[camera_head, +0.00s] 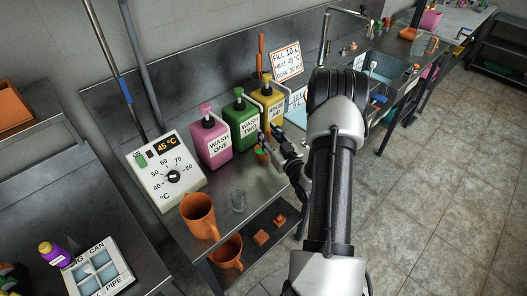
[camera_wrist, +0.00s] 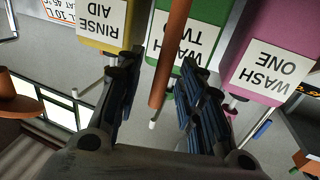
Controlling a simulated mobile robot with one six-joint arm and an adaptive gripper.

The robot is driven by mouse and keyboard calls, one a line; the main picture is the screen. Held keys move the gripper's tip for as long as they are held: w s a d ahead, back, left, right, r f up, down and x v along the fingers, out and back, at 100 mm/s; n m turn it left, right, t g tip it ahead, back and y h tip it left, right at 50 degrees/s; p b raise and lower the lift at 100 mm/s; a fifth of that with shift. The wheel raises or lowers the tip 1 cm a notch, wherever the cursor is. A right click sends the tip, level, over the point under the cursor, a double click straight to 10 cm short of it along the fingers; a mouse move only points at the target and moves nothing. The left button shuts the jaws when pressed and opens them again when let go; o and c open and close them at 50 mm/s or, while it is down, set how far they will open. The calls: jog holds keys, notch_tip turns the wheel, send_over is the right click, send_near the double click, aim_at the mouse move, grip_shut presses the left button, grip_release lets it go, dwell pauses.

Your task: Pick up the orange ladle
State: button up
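In the wrist view, which is upside down, an orange rod (camera_wrist: 173,50) runs between my gripper's (camera_wrist: 158,70) two dark fingers; it looks like the ladle's handle. The fingers are open, with gaps on both sides of the rod. No ladle bowl shows there. In the head view my gripper (camera_head: 275,142) is low in front of the green bottle. A small orange piece with green on it (camera_head: 262,154) is beside the fingers; I cannot tell whether it is part of the ladle. Another upright orange stick (camera_head: 261,47) stands behind the yellow bottle.
Pink (camera_head: 212,143), green (camera_head: 242,122) and yellow (camera_head: 268,100) bottles stand close behind my gripper. A sink (camera_head: 388,68) is at right.

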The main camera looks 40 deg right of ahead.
jog(key=shift+c, duration=0.5)
grip_shut()
jog(key=shift+r, duration=0.1)
